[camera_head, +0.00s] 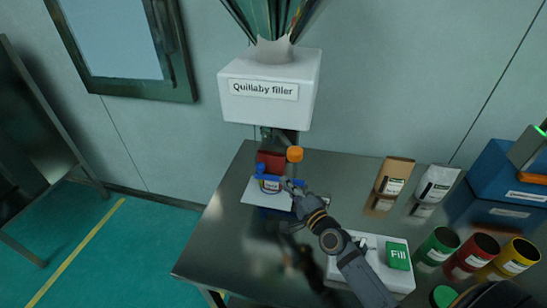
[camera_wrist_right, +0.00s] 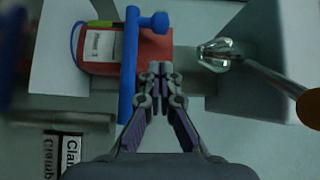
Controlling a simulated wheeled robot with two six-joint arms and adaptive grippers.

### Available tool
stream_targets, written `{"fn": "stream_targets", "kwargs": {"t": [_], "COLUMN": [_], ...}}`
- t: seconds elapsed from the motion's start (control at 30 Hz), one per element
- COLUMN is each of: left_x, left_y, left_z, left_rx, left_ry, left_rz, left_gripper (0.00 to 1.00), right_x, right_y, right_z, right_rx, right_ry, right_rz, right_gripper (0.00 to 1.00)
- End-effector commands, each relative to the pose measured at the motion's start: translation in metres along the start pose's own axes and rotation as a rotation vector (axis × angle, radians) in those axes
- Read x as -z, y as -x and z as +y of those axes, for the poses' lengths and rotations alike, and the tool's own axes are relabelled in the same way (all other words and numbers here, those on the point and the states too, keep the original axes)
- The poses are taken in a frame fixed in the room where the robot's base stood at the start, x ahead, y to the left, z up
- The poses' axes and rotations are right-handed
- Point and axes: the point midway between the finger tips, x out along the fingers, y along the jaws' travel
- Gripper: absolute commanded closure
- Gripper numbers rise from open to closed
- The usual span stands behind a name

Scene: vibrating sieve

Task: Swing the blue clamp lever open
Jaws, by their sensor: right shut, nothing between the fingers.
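The blue clamp lever (camera_wrist_right: 128,65) is a long bar with a round-ended knob (camera_wrist_right: 155,22) at one end in the right wrist view. It lies across a red bag (camera_wrist_right: 153,48) with a white label. In the head view its blue parts (camera_head: 261,169) show small under the white filler. My right gripper (camera_wrist_right: 161,68) is shut and empty. Its fingertips are over the red bag, just right of the bar; I cannot tell if they touch it. In the head view the right gripper (camera_head: 291,186) reaches in at the clamp and hides part of it. My left gripper is not in view.
The white Quillaby filler (camera_head: 270,108) is above the clamp. An orange knob (camera_head: 295,153) is close to the gripper. A white box with a green Fill button (camera_head: 398,256) stands nearby. Bags, cans and a blue bin (camera_head: 497,182) are at right. The table's left part is clear.

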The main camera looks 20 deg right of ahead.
Motion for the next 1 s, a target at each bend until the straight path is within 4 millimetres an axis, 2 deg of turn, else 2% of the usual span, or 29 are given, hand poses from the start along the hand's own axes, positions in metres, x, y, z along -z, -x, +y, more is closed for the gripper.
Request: {"fn": "stream_targets", "kwargs": {"t": [0.2,0.3,0.47,0.7,0.83,1.0], "left_x": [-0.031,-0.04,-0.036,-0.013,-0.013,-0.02], "left_y": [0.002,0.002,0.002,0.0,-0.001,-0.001], "left_z": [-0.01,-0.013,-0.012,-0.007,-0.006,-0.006], "left_rx": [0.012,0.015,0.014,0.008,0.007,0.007], "left_ry": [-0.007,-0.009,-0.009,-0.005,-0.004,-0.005], "left_rz": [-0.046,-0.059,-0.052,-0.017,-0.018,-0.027], "left_gripper": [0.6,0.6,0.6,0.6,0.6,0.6], "right_x": [0.0,0.0,0.0,0.0,0.0,-0.001], "right_y": [0.0,-0.003,-0.026,-0.072,-0.089,-0.099], "right_z": [0.0,0.0,-0.002,-0.001,0.0,0.0], "right_rx": [0.0,0.001,0.004,0.003,0.001,0.0], "right_ry": [0.0,0.0,-0.003,-0.001,-0.001,0.0], "right_rz": [0.0,0.0,0.001,0.001,0.0,-0.001], "right_gripper": [1.0,1.0,1.0,1.0,1.0,1.0]}}
